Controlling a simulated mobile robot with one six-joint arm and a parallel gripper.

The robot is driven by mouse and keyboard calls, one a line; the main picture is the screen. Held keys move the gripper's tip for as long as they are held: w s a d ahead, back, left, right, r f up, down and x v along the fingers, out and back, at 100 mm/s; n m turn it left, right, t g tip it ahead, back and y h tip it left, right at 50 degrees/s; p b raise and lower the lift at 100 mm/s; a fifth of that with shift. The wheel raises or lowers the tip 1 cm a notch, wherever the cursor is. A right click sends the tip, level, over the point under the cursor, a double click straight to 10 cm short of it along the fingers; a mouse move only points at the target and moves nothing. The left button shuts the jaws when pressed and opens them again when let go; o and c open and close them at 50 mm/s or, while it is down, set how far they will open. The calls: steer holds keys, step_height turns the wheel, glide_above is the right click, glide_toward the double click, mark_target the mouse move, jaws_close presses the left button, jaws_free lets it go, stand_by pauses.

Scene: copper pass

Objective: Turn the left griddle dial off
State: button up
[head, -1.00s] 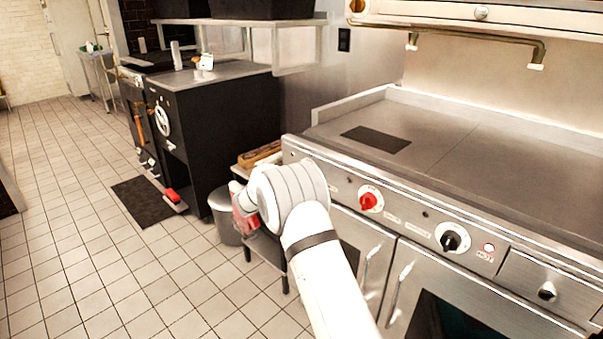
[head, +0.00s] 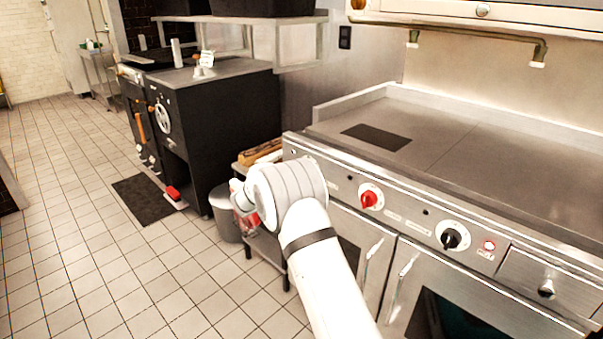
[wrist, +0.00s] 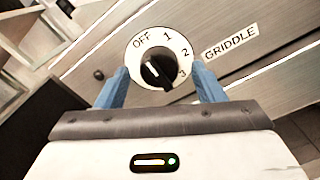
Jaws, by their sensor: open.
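A black dial (wrist: 158,70) on a round white plate marked OFF, 1, 2, 3 faces me in the wrist view. A GRIDDLE label (wrist: 231,41) is beside it. In the head view my arm hides the gripper and this dial.
The griddle's front panel also carries a red dial (head: 370,198), a black dial (head: 452,237) and a lit red indicator (head: 488,245). Oven doors with handles are below. A grey bin (head: 224,212) and a low shelf stand left of my arm.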

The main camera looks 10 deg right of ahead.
steer(key=v, duration=0.6)
steer(key=shift+s+a, duration=0.25)
steer(key=shift+a, duration=0.05)
steer(key=s+d+r+m+g+y+p, duration=0.2)
steer(key=s+d+r+m+g+p, duration=0.35)
steer(key=s, duration=0.45)
steer(key=s+d+r+m+g+y+p, duration=0.35)
steer(key=s+d+r, duration=0.4)
steer(key=s, duration=0.35)
steer(key=s+a+r+m+y+p, duration=0.2)
steer(key=s+m+y, duration=0.1)
steer(key=s, duration=0.5)
steer(key=s+a+r+m+y+p, duration=0.2)
steer(key=s+r+m+y+p, duration=0.1)
steer(key=s, duration=0.5)
steer(key=s+a+r+m+t+y+p, duration=0.1)
steer(key=s+a+r+m+y+p, duration=0.1)
steer(key=s, duration=0.6)
steer(key=shift+a+r+m+y+p, duration=0.4)
steer(key=shift+r+m+y+p, duration=0.25)
steer(key=shift+m, duration=0.55)
